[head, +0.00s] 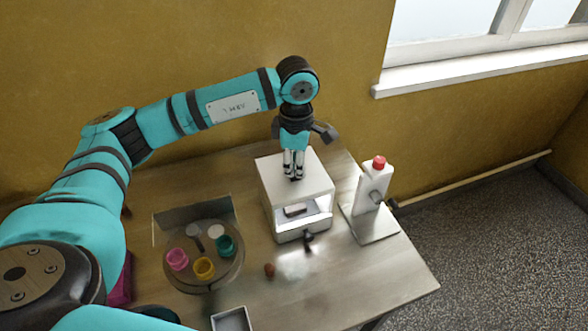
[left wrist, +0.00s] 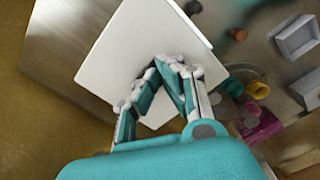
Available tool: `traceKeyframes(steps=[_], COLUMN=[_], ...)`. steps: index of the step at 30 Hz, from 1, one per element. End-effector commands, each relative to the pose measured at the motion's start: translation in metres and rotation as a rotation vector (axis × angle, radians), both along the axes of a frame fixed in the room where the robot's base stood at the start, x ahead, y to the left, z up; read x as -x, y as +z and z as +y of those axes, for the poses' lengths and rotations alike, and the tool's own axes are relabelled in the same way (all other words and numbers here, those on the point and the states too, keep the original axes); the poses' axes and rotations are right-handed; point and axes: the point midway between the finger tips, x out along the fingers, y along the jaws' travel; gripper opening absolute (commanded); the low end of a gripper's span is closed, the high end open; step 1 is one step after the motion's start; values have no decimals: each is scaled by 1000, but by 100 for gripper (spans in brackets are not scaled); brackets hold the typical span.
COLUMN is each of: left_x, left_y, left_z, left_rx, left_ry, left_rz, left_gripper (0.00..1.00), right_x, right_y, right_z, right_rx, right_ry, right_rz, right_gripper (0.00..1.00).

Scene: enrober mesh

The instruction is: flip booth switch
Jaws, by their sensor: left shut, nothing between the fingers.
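The white booth (head: 300,190) stands on the table, open at its front, with a lit inside and a small dark-topped block (head: 295,210) in it. A small dark knob or lever (head: 308,239) sits at the booth's front base; I cannot tell if it is the switch. My left gripper (head: 294,177) is shut and empty, pointing down over the booth's top; I cannot tell whether it touches. In the left wrist view the gripper (left wrist: 162,65) is over the booth's white top (left wrist: 135,45). My right gripper is not seen.
A white stand with a red-capped bottle (head: 371,190) is right of the booth. A round tray (head: 212,283) with pink, yellow and teal jars is left. A brown piece (head: 269,270) and a grey box (head: 232,320) are in front. The table's right corner is clear.

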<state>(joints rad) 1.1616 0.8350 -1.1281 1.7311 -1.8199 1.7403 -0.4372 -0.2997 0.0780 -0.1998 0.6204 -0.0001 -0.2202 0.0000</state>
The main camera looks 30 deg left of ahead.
Motion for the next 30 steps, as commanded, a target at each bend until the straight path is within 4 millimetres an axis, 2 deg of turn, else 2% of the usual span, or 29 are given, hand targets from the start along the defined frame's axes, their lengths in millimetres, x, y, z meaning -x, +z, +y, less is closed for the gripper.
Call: traceKeyframes(steps=[22, 30], left_x=[0, 0], left_y=[62, 67], left_z=[0, 0], left_rx=[1, 1], left_ry=[0, 0], left_rz=[-3, 0], left_gripper=[0, 0], right_x=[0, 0], right_y=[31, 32], right_z=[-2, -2], right_rx=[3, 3], right_ry=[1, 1], right_rz=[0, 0], right_gripper=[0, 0])
